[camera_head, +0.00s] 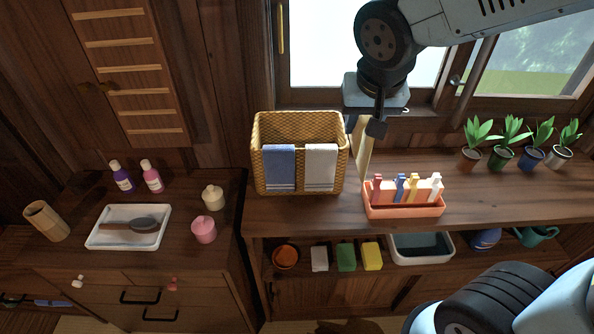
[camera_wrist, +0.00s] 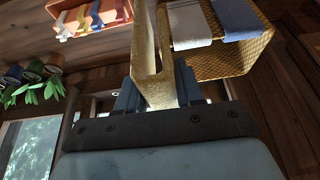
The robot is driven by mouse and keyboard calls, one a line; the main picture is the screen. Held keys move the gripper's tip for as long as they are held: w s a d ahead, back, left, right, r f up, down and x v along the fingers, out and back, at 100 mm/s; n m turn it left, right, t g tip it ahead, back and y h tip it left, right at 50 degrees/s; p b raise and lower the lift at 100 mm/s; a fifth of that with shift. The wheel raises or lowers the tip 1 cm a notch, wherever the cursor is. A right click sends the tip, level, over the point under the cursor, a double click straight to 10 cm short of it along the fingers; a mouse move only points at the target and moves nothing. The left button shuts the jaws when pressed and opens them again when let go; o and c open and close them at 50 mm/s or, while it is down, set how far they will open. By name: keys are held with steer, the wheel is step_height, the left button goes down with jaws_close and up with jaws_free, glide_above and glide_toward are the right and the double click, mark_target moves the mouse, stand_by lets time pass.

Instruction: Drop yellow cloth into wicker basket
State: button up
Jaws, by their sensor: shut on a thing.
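The wicker basket (camera_head: 258,180) stands on the wooden counter below the window, with a blue cloth (camera_head: 279,168) and a white cloth (camera_head: 320,167) hung over its front rim. My gripper (camera_head: 378,127) is just right of the basket and above the counter, shut on the pale yellow cloth (camera_head: 364,150). The cloth hangs down beside the basket's right wall, between it and the orange tray. In the wrist view the yellow cloth (camera_wrist: 150,60) sits between the fingers, and the basket (camera_wrist: 230,60) shows at the upper right. The basket's inside is only partly visible.
An orange tray (camera_head: 403,211) with several coloured clips or bottles stands right of the cloth. Several potted plants (camera_head: 508,150) line the counter's right end. The window (camera_head: 440,70) is close behind. Bare counter (camera_head: 290,215) lies in front of the basket.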

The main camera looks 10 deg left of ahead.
steer(key=shift+a, duration=0.3)
steer(key=shift+w+a, duration=0.15)
steer(key=shift+a, duration=0.1)
glide_toward(299, 125)
steer(key=s+f, duration=0.2)
steer(key=f, duration=0.1)
steer(key=shift+s+d+f, duration=0.15)
steer(key=shift+s+f, duration=0.15)
steer(key=shift+s, duration=0.05)
stand_by(0.5)
steer(key=shift+f, duration=0.6)
steer(key=o, duration=1)
